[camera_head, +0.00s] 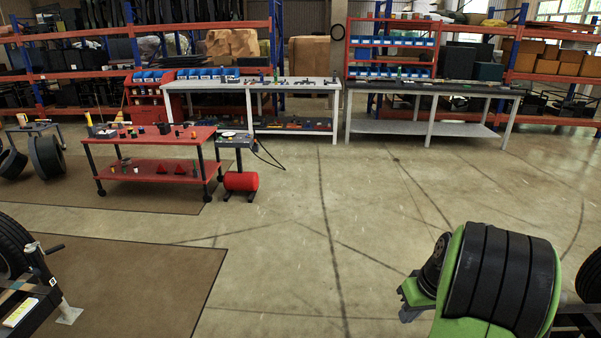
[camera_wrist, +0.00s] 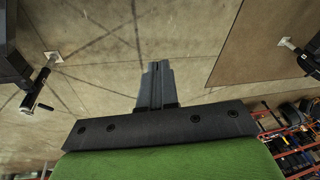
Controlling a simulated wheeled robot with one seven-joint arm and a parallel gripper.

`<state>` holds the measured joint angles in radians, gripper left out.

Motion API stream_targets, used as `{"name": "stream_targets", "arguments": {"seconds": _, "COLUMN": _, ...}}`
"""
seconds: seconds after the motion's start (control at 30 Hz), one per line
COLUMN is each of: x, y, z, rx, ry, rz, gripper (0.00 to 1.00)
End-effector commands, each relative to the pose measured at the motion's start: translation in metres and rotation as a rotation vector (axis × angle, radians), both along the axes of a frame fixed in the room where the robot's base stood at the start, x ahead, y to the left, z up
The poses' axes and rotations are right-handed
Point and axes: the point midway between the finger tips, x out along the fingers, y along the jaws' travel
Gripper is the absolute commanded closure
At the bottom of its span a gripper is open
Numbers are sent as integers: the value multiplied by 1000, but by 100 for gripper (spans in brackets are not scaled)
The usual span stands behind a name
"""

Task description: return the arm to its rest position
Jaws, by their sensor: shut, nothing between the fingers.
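My gripper (camera_wrist: 156,68) shows in the wrist view, with its two dark fingers together and nothing between them. It hangs over bare concrete floor, apart from any object. In the head view, a green and black part of my arm fills the lower right. The fingers cannot be made out clearly in the head view.
A red wheeled table (camera_head: 150,143) with small items stands at the left. A red tank (camera_head: 240,182) sits beside it. Workbenches (camera_head: 435,88) and shelving line the back. A machine with a tyre (camera_head: 18,270) is at the lower left. The middle floor is clear.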

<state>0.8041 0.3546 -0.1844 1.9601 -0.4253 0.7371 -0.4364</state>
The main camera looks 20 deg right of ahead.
Motion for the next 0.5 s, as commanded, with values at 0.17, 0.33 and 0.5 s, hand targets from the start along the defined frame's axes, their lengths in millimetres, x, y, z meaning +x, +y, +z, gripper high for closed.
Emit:
{"name": "stream_targets", "arguments": {"seconds": 0.17, "x": 6, "y": 100, "z": 91, "rx": -80, "ry": -56, "rz": 82, "gripper": 100}}
{"name": "stream_targets", "arguments": {"seconds": 0.33, "x": -28, "y": 181, "z": 146, "rx": -136, "ry": -124, "rz": 141, "gripper": 100}}
{"name": "stream_targets", "arguments": {"seconds": 0.5, "x": -79, "y": 232, "z": 174, "rx": -171, "ry": -210, "rz": 185, "gripper": 100}}
